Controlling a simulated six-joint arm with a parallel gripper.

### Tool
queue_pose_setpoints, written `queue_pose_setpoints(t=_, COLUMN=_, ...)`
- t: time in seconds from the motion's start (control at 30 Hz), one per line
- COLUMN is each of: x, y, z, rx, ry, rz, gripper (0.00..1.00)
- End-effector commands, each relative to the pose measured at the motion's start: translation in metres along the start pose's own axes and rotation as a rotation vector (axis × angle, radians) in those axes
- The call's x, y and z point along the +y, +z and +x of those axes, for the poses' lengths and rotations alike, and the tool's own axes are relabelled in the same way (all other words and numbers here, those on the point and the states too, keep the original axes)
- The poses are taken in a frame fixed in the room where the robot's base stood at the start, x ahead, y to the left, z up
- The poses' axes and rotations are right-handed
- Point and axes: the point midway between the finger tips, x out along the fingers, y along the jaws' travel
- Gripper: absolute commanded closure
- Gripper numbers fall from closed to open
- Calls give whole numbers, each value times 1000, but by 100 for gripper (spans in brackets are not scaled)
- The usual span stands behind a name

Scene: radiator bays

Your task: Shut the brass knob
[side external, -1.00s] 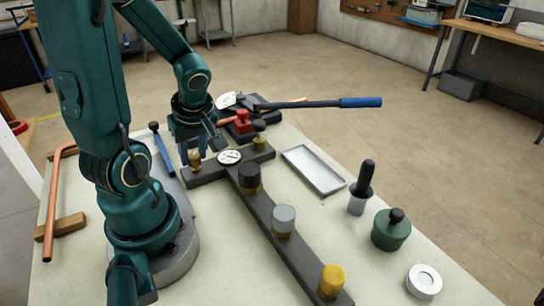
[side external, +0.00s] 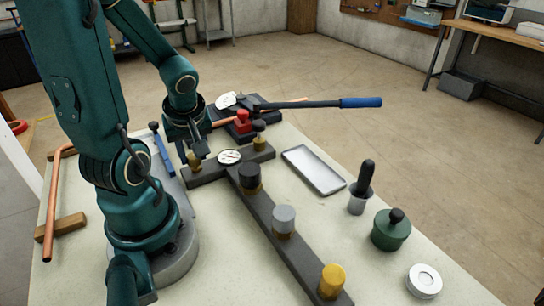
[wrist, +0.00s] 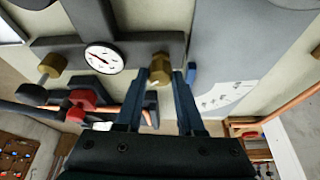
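The brass knob (side external: 194,161) sits on the left end of the dark grey crossbar, left of a white dial gauge. In the wrist view the brass knob (wrist: 160,69) lies between the tips of my two blue fingers. My gripper (side external: 185,155) is open and points down at the knob in the side view. My gripper (wrist: 161,78) shows a wide gap between its fingers in the wrist view. I cannot tell whether a fingertip touches the knob or how deep it sits between them.
The dial gauge (side external: 230,157) sits right beside the knob. A dark-topped brass fitting (side external: 259,135) is at the crossbar's other end. Black (side external: 249,175), grey (side external: 283,219) and yellow (side external: 331,280) knobs line the long rail. A red fitting (side external: 243,121) stands behind. A tray (side external: 314,170) lies right.

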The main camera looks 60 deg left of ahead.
Motion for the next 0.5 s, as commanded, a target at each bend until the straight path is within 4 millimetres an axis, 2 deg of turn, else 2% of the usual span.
queue_pose_setpoints(t=0.03, x=0, y=0, z=0, rx=0, ry=0, rz=0, gripper=44)
queue_pose_setpoints(t=0.07, x=0, y=0, z=0, rx=0, ry=0, rz=0, gripper=33)
queue_pose_setpoints(t=0.5, x=0, y=-2, z=-5, rx=6, ry=1, rz=-1, gripper=33)
